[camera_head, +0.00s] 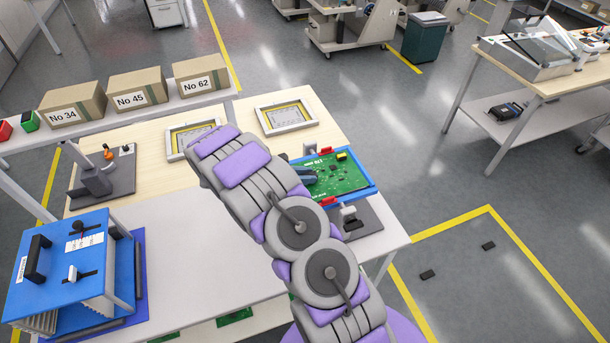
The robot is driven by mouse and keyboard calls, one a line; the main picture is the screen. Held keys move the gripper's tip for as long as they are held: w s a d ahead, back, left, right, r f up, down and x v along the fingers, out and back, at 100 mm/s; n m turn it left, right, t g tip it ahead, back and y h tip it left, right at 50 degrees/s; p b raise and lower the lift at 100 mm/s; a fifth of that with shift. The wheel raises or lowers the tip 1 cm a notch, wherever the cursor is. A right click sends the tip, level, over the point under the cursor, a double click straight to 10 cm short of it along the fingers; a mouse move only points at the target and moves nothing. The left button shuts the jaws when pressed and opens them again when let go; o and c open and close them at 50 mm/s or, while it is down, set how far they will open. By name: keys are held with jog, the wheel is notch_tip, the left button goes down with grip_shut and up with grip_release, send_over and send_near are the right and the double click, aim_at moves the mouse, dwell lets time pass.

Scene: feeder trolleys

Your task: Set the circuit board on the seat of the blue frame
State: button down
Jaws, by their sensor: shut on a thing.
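The green circuit board (340,176) is at the right end of the workbench, with small dark parts and a yellow part on top. My gripper (309,174) is at the board's left edge, shut on it; the fingertips are small here and partly hidden by my arm. The blue frame (361,190) shows around the board's right and front sides, with red clips at its front and back. The board lies within the frame's outline. I cannot tell whether it touches the seat or is held just above it. My arm hides the frame's left part.
Two pale framed fixtures (286,117) lie behind on the bench. Boxes No 34, No 45 and No 62 (202,77) stand on a shelf at the back left. A blue machine (70,257) stands front left. A grey-based clamp (349,217) is just in front of the frame.

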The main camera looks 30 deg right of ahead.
jog(key=shift+f, duration=0.5)
jog(key=c, duration=0.8)
grip_release()
